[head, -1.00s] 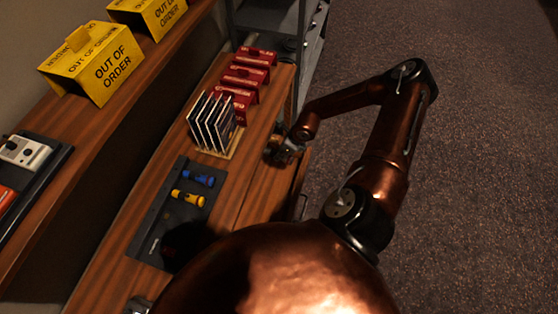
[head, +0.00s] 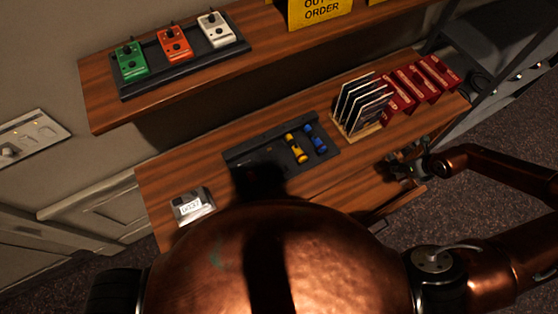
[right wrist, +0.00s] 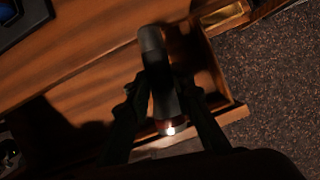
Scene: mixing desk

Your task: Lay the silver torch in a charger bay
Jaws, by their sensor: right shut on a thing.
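The silver torch (right wrist: 152,45) shows in the right wrist view as a dark grey cylinder in shadow, with a small bright spot at its lower end. My right gripper (right wrist: 163,95) is shut on it, one finger on each side. In the head view this gripper (head: 405,172) is at the desk's front edge, right of the charger; the torch is hard to make out there. The black charger (head: 236,153) lies on the desk. A yellow torch (head: 296,148) and a blue torch (head: 315,139) lie in its right part; its left part is in deep shadow. My left gripper is out of view.
A disc rack (head: 362,108) and several red boxes (head: 420,85) stand right of the charger. A small labelled device (head: 193,206) sits at the desk's left end. A drawer (right wrist: 236,113) stands open below the gripper. A shelf (head: 115,112) with pedals overhangs the back.

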